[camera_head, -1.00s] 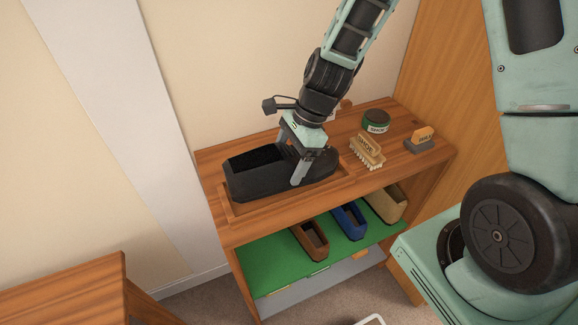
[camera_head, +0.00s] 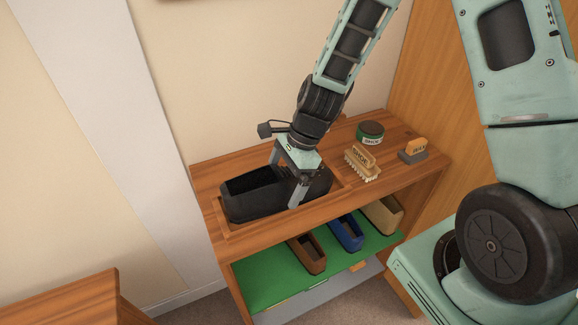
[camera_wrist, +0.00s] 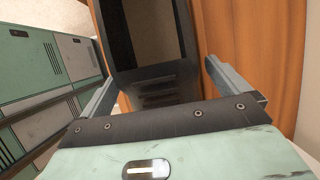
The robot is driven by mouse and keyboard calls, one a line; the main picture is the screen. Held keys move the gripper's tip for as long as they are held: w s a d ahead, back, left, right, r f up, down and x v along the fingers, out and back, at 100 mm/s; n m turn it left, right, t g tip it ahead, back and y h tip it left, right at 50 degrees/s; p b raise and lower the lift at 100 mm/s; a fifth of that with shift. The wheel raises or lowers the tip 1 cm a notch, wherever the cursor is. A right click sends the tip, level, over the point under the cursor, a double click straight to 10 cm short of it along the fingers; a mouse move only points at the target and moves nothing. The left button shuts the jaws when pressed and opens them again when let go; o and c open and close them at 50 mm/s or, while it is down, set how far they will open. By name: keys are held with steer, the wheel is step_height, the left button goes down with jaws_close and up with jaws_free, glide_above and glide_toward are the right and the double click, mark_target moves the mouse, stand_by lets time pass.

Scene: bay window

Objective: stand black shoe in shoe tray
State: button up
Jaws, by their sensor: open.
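The black shoe (camera_head: 247,196) sits upright in the wooden shoe tray (camera_head: 232,231) on top of the bench, its open end toward the left. My gripper (camera_head: 285,186) is over the shoe's right part, one finger on the near side and the other partly hidden behind. The jaws are open. In the wrist view, the black shoe (camera_wrist: 158,77) lies between the two spread fingers of my gripper (camera_wrist: 160,85), with visible gaps beside it. The shoe's far right end is partly hidden by my gripper.
A brush (camera_head: 362,162), a round green-and-black tin (camera_head: 370,132) and a small grey block with an orange top (camera_head: 413,151) stand right of the tray. Below, brown (camera_head: 308,254), blue (camera_head: 346,232) and tan (camera_head: 383,214) shoes stand on a green shelf (camera_head: 265,274).

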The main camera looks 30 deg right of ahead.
steer(key=v, duration=1.2)
steer(key=s+a+r+n+h, duration=0.2)
steer(key=s+a+n, duration=0.3)
steer(key=s+n, duration=0.5)
steer(key=s+a+r+n+h, duration=0.1)
steer(key=s+a+r+n, duration=0.2)
steer(key=s+n, duration=0.7)
steer(key=a+n, duration=0.2)
steer(key=n, duration=0.3)
steer(key=shift+a+n+h, duration=0.35)
steer(key=shift+n+h, duration=0.05)
